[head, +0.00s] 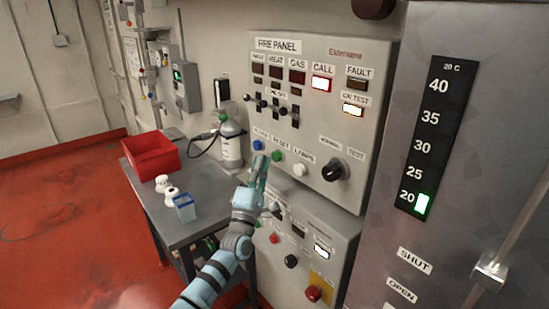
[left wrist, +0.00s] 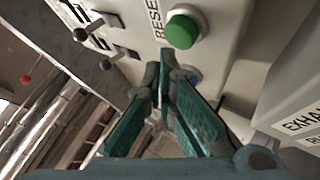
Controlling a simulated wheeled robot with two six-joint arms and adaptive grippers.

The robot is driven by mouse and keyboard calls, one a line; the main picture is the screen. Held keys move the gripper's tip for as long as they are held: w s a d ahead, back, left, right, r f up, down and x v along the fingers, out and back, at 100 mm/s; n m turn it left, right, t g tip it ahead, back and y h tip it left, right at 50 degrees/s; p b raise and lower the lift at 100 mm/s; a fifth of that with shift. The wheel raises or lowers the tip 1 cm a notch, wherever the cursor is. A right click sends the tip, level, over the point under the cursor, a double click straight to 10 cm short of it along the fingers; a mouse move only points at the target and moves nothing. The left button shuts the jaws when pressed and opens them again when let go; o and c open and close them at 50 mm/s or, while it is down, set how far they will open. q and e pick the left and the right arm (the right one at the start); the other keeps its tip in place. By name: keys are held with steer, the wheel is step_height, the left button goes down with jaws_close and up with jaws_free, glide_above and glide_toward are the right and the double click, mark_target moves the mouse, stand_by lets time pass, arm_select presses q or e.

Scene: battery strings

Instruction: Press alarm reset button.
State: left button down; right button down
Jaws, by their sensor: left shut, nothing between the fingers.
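The fire panel (head: 320,130) is a pale upright box with lamps, switches and buttons. Its green button (head: 277,156), by the RESET label, sits between a blue button (head: 258,145) and a white button (head: 299,170). My left gripper (head: 262,162) is shut and empty in front of the panel, its tips just left of and slightly below the green button. In the left wrist view the green button (left wrist: 183,31) is beyond the shut fingertips (left wrist: 166,58), slightly to their right. A gap seems to show there; contact is not visible. My right gripper is out of view.
The CALL lamp (head: 321,84) and ON TEST lamp (head: 353,110) are lit. A black rotary knob (head: 334,171) sits right of the buttons. A grey table (head: 205,210) at left carries a red bin (head: 150,155). Another control box (head: 300,255) is below.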

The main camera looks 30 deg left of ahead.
arm_select(q)
steer(key=shift+w+d+b, duration=0.15)
steer(key=shift+w+b, duration=0.25)
stand_by(0.3)
steer(key=shift+w+d+b, duration=0.15)
steer(key=shift+w+b, duration=0.5)
steer(key=shift+b, duration=0.05)
stand_by(0.7)
steer(key=shift+s+a+p, duration=0.2)
steer(key=shift+s+p, duration=0.7)
steer(key=shift+s, duration=0.1)
